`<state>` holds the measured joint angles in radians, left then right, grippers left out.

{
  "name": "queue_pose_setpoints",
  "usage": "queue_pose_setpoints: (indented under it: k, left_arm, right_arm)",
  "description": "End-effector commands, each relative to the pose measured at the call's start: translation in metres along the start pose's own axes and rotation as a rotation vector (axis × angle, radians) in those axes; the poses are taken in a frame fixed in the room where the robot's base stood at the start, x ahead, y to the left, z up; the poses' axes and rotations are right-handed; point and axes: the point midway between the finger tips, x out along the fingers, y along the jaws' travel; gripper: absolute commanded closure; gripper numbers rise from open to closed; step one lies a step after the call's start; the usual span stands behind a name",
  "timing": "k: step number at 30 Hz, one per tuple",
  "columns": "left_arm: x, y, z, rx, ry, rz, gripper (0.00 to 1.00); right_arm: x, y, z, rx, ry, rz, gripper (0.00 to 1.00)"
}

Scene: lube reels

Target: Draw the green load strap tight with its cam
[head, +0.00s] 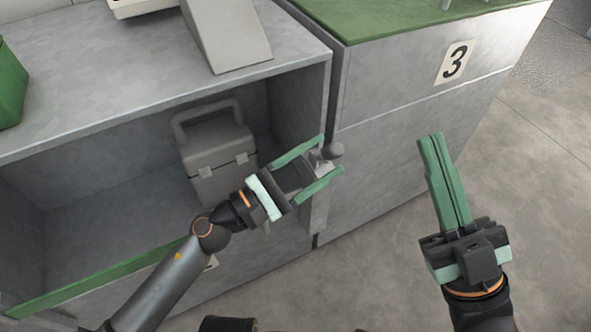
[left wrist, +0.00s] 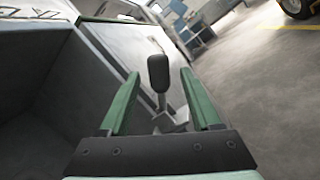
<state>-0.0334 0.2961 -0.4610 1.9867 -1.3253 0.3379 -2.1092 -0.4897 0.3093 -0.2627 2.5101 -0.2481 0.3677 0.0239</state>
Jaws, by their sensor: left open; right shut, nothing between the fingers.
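A lever with a dark rounded knob (head: 334,150) stands out at the front edge of the cabinet's upright, by the open bay. It looks like the cam's handle. In the left wrist view the knob (left wrist: 158,72) stands upright above a grey metal base (left wrist: 170,122). My left gripper (head: 331,154) is open, its green fingers on either side of the lever, with gaps visible on both sides. My right gripper (head: 431,137) is shut and empty, over the floor to the right. I cannot make out the green load strap for certain.
A grey lidded case (head: 215,150) with a handle stands in the open bay, left of my left gripper. A green-topped cabinet (head: 400,100) marked 3 adjoins on the right. A green strip (head: 100,277) edges the bay's front. The floor (head: 540,190) at right is clear.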

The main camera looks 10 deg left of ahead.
Motion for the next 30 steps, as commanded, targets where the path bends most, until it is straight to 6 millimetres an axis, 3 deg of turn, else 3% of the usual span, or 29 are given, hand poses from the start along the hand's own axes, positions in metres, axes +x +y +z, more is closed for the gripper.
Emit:
queue_pose_setpoints:
  k: [18, 24, 30]
  left_arm:
    - [-0.102, -0.001, -0.001, -0.001, 0.004, -0.001, 0.36]
    - [-0.118, 0.0, 0.0, 0.0, 0.0, -0.001, 0.36]
    - [-0.121, 0.0, 0.0, 0.002, 0.0, -0.001, 0.36]
  right_arm:
    - [-0.001, 0.0, 0.001, 0.0, -0.002, 0.007, 1.0]
    - [0.0, 0.001, 0.001, 0.002, -0.001, 0.01, 1.0]
    - [0.0, 0.001, 0.001, 0.003, -0.001, 0.01, 1.0]
